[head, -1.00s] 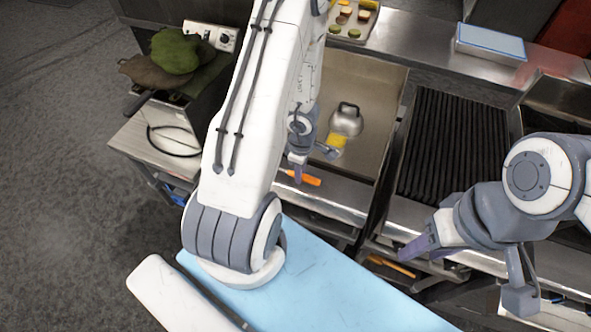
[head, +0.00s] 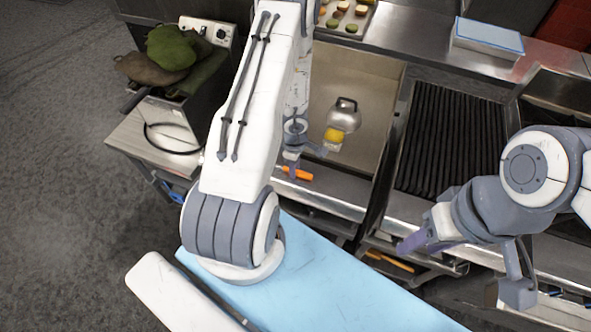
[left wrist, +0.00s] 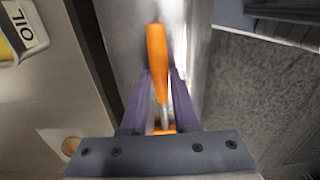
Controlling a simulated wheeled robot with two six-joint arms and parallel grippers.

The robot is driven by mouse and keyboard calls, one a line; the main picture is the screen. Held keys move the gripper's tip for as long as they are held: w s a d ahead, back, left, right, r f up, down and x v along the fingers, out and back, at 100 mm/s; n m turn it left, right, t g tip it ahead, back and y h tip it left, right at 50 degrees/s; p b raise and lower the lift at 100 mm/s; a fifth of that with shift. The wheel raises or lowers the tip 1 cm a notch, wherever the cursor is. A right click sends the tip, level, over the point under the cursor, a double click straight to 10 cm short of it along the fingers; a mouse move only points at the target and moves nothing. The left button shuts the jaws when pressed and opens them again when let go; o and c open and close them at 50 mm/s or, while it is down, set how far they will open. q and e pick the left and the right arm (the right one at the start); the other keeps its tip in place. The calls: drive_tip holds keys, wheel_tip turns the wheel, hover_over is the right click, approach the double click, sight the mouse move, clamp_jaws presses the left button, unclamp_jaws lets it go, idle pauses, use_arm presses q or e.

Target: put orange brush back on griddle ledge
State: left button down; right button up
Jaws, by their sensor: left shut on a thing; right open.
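The orange brush handle (head: 297,173) shows in the head view at the front ledge (head: 335,194) of the griddle (head: 358,90). My left gripper (head: 291,166) is shut on the brush. In the left wrist view the brush (left wrist: 157,60) sticks out between the purple fingers (left wrist: 160,110), its handle over the shiny metal ledge (left wrist: 122,35). I cannot tell whether it touches the ledge, and its bristle end is hidden. My right gripper (head: 408,244) is open and empty in front of the grill, away from the brush.
A black grill (head: 452,140) is to the right. Another orange item (head: 392,262) lies low under the right gripper.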

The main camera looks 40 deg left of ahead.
use_arm(q)
drive_tip(key=shift+f, duration=0.2)
drive_tip(key=c, duration=0.7)
unclamp_jaws()
drive_tip(key=shift+r, duration=0.1)
drive_tip(key=shift+r, duration=0.15)
